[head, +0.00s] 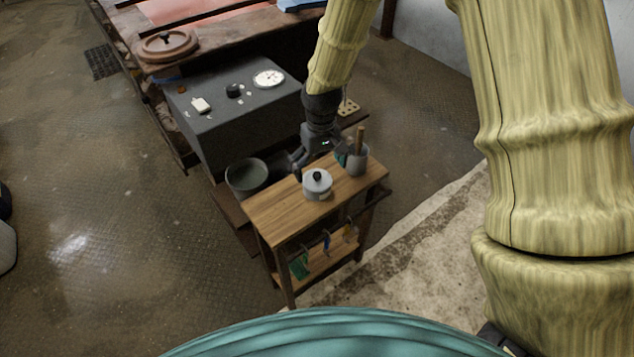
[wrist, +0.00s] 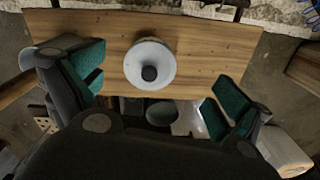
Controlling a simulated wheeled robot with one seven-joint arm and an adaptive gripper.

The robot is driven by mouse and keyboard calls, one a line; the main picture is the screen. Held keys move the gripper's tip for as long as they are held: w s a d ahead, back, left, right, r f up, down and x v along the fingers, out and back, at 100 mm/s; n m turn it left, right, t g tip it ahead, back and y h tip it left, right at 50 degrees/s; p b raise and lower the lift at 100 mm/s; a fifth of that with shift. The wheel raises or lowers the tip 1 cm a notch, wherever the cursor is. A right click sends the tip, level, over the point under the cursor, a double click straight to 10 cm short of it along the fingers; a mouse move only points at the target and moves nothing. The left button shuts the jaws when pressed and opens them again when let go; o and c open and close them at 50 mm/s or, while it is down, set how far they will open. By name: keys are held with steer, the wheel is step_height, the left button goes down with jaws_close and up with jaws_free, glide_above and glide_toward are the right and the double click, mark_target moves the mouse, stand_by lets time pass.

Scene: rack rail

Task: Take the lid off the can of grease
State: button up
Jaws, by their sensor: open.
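The can of grease (head: 317,190) is a small pale grey can standing upright on the wooden rack top. Its lid (head: 318,180) is on it and carries a round black knob. In the wrist view the lid (wrist: 158,62) shows from above, with the dark knob at its middle. My gripper (head: 297,167) is open and empty, above the rack top and just behind the can in the head view. In the wrist view its green-padded fingers (wrist: 160,95) stand wide apart, with the lid between and beyond them. The lid hides most of the can there.
A grey pot (head: 357,160) with wooden handles stands on the wooden rack (head: 275,217) to the right of the can. A dark bucket (head: 246,178) is at the rack's left. A dark console (head: 228,108) stands behind. The rack top's front left is bare.

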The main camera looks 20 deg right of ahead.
mark_target(318, 176)
step_height(318, 176, up, 4)
steer(key=w, duration=0.2)
steer(key=shift+w+d+f, duration=0.1)
steer(key=shift+f, duration=2.55)
steer(key=shift+d+f, duration=0.1)
steer(key=shift+f, duration=2.5)
steer(key=c, duration=1.7)
steer(key=shift+s, duration=0.2)
steer(key=shift+c, duration=1.2)
